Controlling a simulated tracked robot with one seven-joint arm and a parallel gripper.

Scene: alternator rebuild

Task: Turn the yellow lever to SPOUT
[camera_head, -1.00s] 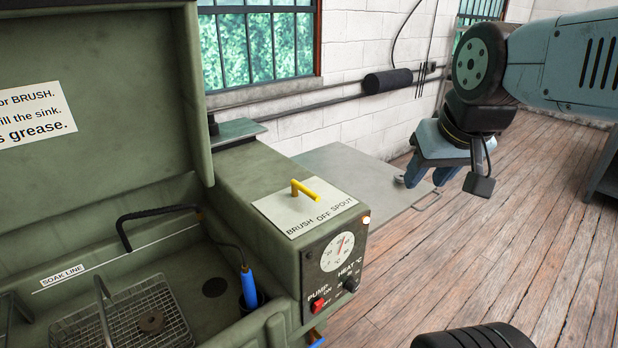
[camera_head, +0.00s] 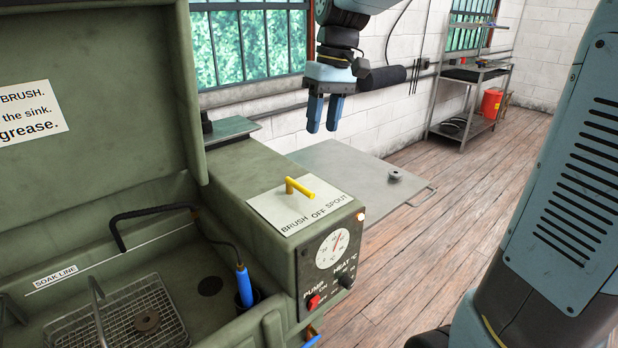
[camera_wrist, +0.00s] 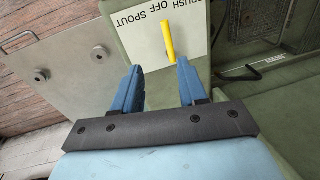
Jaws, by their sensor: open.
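The yellow lever (camera_head: 302,188) stands on a white label plate (camera_head: 273,212) on top of the green washer's control box. The plate reads BRUSH, OFF, SPOUT, and the lever's free end points toward OFF. My gripper (camera_head: 323,128) is open and empty, fingers down, above and behind the lever, clear of it. In the wrist view the lever (camera_wrist: 168,40) lies beyond the gap between my fingertips (camera_wrist: 160,66), nearer the right finger. SPOUT is on the left there.
The sink holds a wire basket (camera_head: 118,325) and a blue-handled brush (camera_head: 244,285) on a black hose. The raised lid (camera_head: 90,130) stands at left. A shelf rack (camera_head: 470,100) stands farther back.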

